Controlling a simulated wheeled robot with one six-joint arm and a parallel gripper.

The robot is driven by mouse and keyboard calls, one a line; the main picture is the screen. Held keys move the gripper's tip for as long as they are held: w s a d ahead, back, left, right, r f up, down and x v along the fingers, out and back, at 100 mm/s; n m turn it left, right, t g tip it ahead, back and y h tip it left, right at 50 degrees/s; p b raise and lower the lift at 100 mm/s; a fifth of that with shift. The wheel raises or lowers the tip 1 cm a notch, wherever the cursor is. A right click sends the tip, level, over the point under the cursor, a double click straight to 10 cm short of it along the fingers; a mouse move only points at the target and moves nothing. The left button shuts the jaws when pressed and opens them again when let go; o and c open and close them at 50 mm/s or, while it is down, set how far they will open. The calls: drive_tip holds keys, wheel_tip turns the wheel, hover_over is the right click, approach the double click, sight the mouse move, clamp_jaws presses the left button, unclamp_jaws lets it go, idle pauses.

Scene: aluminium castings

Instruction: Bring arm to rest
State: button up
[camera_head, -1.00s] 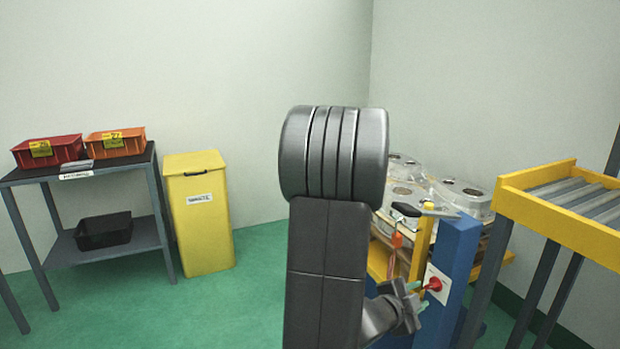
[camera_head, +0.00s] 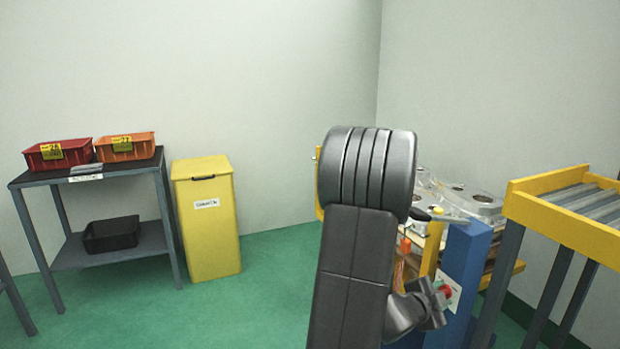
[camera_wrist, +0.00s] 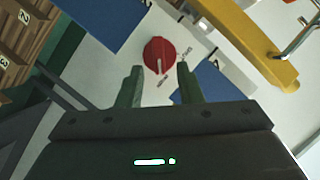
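My arm (camera_head: 352,270) rises in the middle of the head view and bends over at a thick ribbed joint. My gripper (camera_wrist: 161,82) shows in the wrist view as two green fingers standing apart, with nothing held between them. A red rotary knob (camera_wrist: 160,55) on a white plate lies ahead of the fingertips; I cannot tell whether they touch it. In the head view the knob (camera_head: 445,292) shows just beyond the dark gripper body, on the blue post (camera_head: 465,265). The fingers are mostly hidden there.
Behind the post are grey metal castings (camera_head: 470,202). A yellow-edged roller conveyor (camera_head: 565,219) stands at the right. At the left are a yellow bin (camera_head: 208,240) and a grey shelf table (camera_head: 130,170) with a red crate (camera_head: 58,155) and an orange crate (camera_head: 124,147). The green floor between is clear.

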drive_tip(key=p+v, duration=0.3)
drive_tip(key=v, duration=1.1)
drive_tip(key=w+d+f+n, duration=0.1)
drive_tip(key=w+d+f, duration=0.2)
drive_tip(key=w+d, duration=0.6)
drive_tip(key=shift+d+g+p, duration=0.3)
drive_tip(key=shift+d+p, duration=0.1)
drive_tip(key=shift+d, duration=0.4)
drive_tip(key=n+g+p, duration=0.1)
drive_tip(key=p, duration=0.4)
drive_tip(key=shift+w+a+r, duration=0.1)
drive_tip(key=n+p, duration=0.1)
drive_tip(key=p, duration=0.3)
drive_tip(key=shift+w+r+n+g, duration=0.1)
drive_tip(key=shift+w+n+g, duration=0.1)
drive_tip(key=shift+n+g, duration=0.2)
drive_tip(key=n+g+p, duration=0.1)
drive_tip(key=p, duration=0.2)
drive_tip(key=n+p, duration=0.1)
drive_tip(key=p, duration=0.2)
drive_tip(key=shift+w+a+g+h+p, duration=0.25)
drive_tip(key=shift+w+g+h+p, duration=0.05)
drive_tip(key=shift+g+h+p, duration=0.1)
drive_tip(key=shift+a+n, duration=0.1)
drive_tip(key=shift+n, duration=0.2)
drive_tip(key=v, duration=0.7)
drive_tip(key=shift+a, duration=0.3)
